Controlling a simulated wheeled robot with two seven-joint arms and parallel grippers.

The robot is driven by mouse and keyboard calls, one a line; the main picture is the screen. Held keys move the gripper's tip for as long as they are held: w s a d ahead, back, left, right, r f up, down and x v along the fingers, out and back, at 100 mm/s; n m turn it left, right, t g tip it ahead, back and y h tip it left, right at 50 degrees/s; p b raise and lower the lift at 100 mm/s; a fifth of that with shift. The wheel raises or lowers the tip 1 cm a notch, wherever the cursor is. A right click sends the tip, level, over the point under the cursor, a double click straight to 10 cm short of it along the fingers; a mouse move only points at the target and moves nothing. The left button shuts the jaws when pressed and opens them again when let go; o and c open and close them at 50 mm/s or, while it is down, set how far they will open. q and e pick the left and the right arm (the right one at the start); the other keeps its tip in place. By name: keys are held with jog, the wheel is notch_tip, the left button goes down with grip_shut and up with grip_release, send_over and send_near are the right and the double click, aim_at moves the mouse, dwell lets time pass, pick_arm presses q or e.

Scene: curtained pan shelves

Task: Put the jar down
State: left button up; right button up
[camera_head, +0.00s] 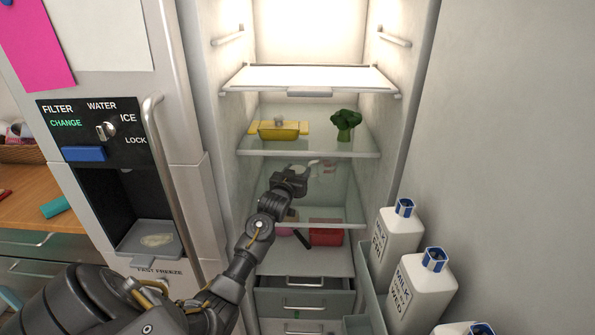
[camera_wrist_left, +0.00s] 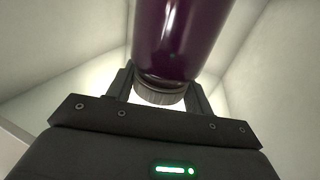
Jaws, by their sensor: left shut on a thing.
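The jar (camera_wrist_left: 178,40) fills the top of the left wrist view; it is dark purple and glossy, with a grey ribbed lid (camera_wrist_left: 158,95). My left gripper (camera_wrist_left: 158,92) is shut on the jar at its lid end. In the head view my left gripper (camera_head: 297,176) is inside the open fridge, below the upper glass shelf (camera_head: 310,147) and above the lower glass shelf (camera_head: 335,216). The jar cannot be made out clearly there. Whether it touches a shelf cannot be told. My right gripper is not in view.
A yellow dish (camera_head: 278,131) and broccoli (camera_head: 345,124) are on the upper glass shelf. A red container (camera_head: 325,232) is low in the fridge, above the drawers (camera_head: 304,281). Milk bottles (camera_head: 422,287) stand in the door rack at right. The freezer door (camera_head: 175,110) is at left.

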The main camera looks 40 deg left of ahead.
pick_arm(q)
jog(key=shift+f+b, duration=0.7)
jog(key=shift+b, duration=0.05)
jog(key=shift+f+b, duration=1)
jog(key=shift+f, duration=0.7)
jog(key=shift+f, duration=0.15)
jog(key=shift+f+b, duration=0.35)
jog(key=shift+f, duration=0.25)
jog(key=shift+f, duration=0.25)
jog(key=o, duration=1.3)
jog(key=shift+o, duration=0.2)
jog(key=shift+f, duration=0.15)
